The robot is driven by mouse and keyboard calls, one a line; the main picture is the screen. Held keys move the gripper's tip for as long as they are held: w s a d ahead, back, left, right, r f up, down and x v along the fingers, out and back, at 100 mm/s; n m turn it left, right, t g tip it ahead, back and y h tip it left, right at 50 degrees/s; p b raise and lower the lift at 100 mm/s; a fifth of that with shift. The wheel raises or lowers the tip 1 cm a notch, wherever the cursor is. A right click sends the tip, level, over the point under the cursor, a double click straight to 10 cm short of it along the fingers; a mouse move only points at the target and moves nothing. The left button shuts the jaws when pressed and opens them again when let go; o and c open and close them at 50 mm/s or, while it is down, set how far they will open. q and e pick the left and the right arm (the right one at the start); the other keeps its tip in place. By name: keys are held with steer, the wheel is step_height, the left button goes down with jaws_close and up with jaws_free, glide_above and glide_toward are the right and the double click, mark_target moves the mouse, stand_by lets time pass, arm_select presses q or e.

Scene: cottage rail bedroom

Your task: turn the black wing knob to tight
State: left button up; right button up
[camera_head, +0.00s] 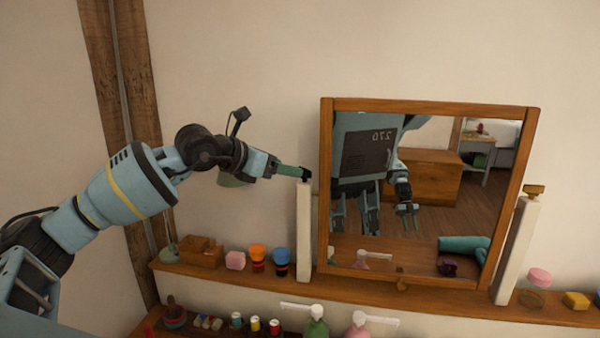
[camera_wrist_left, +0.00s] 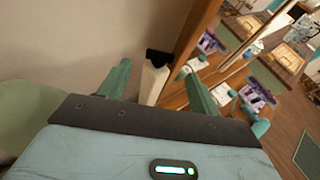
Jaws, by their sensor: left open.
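The black wing knob (camera_head: 306,175) sits at the top of the white left post (camera_head: 305,230) of the tilting mirror (camera_head: 328,200). In the left wrist view the knob (camera_wrist_left: 158,57) shows as a dark block on top of the white post, between the two green fingers and beyond them. My left gripper (camera_head: 292,171) comes in from the left at knob height, its fingertips close to the knob. In the left wrist view its fingers (camera_wrist_left: 158,88) are apart with nothing between the tips. I cannot tell whether they touch the knob. My right gripper is not directly in view.
A brass-coloured knob (camera_head: 535,190) tops the right post (camera_head: 517,245). Small jars, blocks and a wooden box (camera_head: 200,252) stand on the shelf (camera_head: 350,287). Pump bottles (camera_head: 317,325) stand lower. The mirror reflects parts of me and the room.

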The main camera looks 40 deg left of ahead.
mark_target(305, 175)
arm_select(q)
steer(key=x, duration=0.4)
steer(key=shift+w+d, duration=0.1)
steer(key=shift+w, duration=0.3)
arm_select(e)
steer(key=shift+w+r, duration=0.35)
steer(key=shift+w, duration=0.1)
arm_select(q)
steer(key=shift+f, duration=0.1)
steer(key=c, duration=1)
arm_select(e)
steer(key=shift+r, duration=0.1)
